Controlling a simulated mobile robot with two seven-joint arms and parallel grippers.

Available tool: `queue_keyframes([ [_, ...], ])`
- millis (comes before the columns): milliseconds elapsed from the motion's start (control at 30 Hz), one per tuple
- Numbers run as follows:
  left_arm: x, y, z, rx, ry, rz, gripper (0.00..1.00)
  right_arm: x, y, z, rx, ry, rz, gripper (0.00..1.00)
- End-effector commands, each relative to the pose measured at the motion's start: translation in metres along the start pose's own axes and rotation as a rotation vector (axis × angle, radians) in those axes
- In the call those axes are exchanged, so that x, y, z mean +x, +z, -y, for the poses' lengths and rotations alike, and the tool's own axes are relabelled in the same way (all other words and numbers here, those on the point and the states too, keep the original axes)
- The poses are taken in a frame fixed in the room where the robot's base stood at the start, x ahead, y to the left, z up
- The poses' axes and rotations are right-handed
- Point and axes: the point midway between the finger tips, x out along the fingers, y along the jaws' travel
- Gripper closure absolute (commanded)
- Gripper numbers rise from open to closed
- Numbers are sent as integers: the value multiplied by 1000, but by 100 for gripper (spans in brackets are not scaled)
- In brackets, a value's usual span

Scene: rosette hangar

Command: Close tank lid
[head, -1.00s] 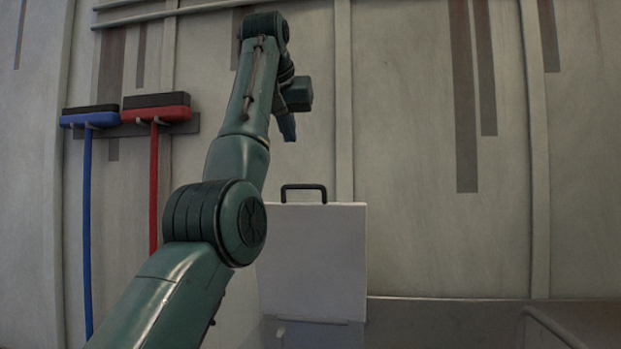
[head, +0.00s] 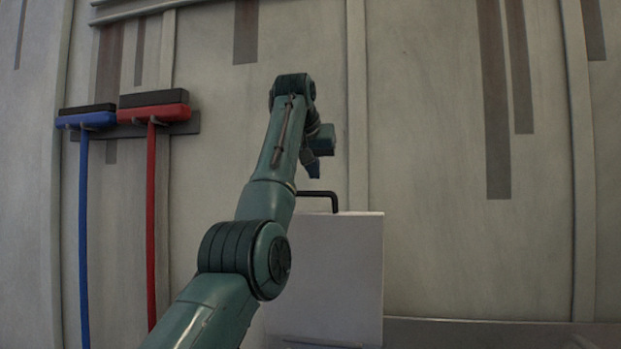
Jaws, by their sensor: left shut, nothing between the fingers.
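The tank lid (head: 336,275) is a pale grey-white panel standing upright, raised open, in the lower middle of the head view. A black bar handle (head: 320,193) sits on its top edge, its left part hidden behind my arm. The tank itself is mostly below the picture. My left gripper (head: 314,172) points down, just above the handle in the picture, shut and empty. I cannot tell whether it touches the handle, but a small gap shows. My right gripper is not in view.
A blue broom (head: 84,200) and a red broom (head: 151,200) hang on a wall rack at the left. The panelled wall (head: 430,150) stands behind the lid. A low grey ledge (head: 480,333) runs along the bottom right. The space right of the lid is clear.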

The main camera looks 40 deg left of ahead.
Motion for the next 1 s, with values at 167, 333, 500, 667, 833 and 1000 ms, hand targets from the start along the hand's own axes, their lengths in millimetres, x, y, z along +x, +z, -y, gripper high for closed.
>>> queue_keyframes([
  [167,10,8,0,-1,0,-3,100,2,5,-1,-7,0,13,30],
  [333,6,19,0,0,-1,-3,100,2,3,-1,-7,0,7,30],
  [500,2,32,0,-1,0,-2,100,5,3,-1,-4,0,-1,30],
  [667,-1,37,0,-1,0,0,100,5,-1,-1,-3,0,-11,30],
  [833,-2,38,0,0,0,0,100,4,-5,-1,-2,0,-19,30],
  [1000,-2,38,0,0,0,0,100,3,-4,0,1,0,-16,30],
])
